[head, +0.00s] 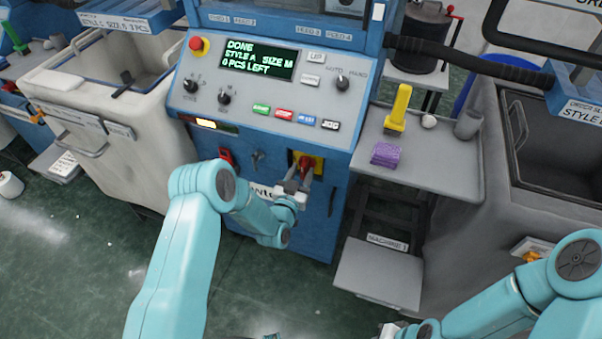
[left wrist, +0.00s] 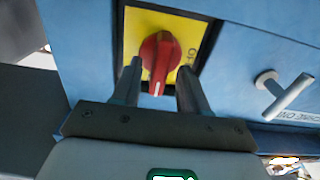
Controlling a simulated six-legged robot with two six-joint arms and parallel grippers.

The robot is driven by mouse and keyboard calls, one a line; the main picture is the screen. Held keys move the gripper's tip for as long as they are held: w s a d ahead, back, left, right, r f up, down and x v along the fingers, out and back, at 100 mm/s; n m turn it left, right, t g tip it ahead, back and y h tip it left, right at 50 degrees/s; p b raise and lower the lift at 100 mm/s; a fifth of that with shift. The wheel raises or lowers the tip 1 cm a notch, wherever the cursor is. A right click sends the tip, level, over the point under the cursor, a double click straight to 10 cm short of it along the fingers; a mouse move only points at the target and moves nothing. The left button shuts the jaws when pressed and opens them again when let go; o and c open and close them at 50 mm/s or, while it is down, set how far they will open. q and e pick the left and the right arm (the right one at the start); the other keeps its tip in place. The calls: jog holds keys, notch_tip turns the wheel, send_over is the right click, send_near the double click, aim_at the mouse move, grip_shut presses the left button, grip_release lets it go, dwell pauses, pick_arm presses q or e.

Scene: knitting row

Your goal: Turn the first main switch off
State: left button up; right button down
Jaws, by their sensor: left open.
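The main switch is a red rotary knob (head: 306,161) on a yellow plate (head: 318,162), low on the front of the blue machine. In the left wrist view the red knob (left wrist: 160,60) points roughly up and down in the picture, with partly hidden lettering beside it on the yellow plate (left wrist: 196,38). My left gripper (head: 300,177) is open at the switch, one finger on each side of the knob. Whether a finger touches it I cannot tell. My right arm is at the lower right; its jaws are not clearly visible.
The machine's screen (head: 247,60) reads DONE, style A, size M, 0 pcs left. A T-shaped handle (left wrist: 287,93) sticks out beside the switch. A grey side table (head: 445,160) holds a yellow tool (head: 400,105) and purple fabric (head: 386,154). Bins stand on both sides.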

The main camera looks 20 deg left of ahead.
pick_arm(q)
grip_shut()
jog(key=shift+f+n+b, duration=0.15)
jog(key=shift+n+b, duration=0.35)
jog(key=shift+b, duration=0.35)
jog(key=shift+a+f+n+b, duration=0.1)
jog(key=shift+a+n+b, duration=0.05)
jog(key=shift+n+b, duration=4.65)
jog(key=shift+a+f+n+b, duration=0.15)
jog(key=shift+n+b, duration=3.55)
jog(key=shift+b, duration=2.05)
jog(key=shift+r, duration=0.1)
